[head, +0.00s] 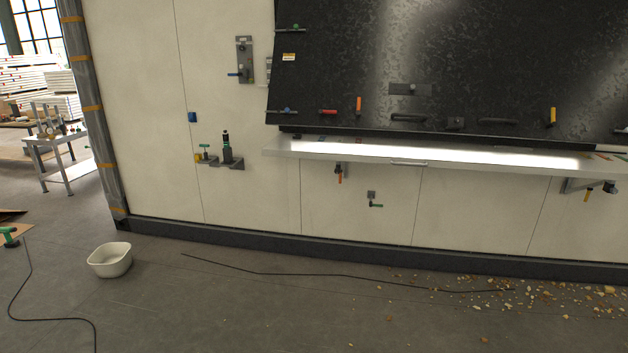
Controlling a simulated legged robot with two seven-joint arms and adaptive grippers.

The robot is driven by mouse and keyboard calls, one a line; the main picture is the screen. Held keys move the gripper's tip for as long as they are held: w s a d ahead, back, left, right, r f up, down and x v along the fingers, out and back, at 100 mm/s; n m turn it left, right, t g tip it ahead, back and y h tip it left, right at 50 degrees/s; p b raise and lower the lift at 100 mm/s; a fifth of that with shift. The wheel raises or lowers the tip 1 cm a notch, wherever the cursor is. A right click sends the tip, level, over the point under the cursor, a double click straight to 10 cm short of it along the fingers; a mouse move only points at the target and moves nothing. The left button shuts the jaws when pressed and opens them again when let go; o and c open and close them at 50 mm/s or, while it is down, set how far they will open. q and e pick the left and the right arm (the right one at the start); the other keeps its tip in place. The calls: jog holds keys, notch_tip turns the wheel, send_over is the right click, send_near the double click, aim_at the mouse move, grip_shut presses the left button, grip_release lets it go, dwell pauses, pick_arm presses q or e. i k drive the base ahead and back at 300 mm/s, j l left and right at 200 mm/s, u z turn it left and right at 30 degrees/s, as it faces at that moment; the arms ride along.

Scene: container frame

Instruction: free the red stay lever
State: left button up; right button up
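A red lever (328,112) lies nearly level on the lower left part of the large dark panel (450,55). An upright orange lever (358,105) is just to its right, and a yellow-orange lever (552,117) stands farther right. The red lever is small here, and I cannot tell what holds it. Neither of my grippers is in view.
A pale ledge (400,151) runs under the panel, with small fittings below it. A bracket (227,150) holds a dark bottle-like item at left. A white basin (110,260), a dark cable (340,275) and scattered debris (540,298) lie on the floor.

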aim_at(321, 112)
jog(key=i, duration=2.25)
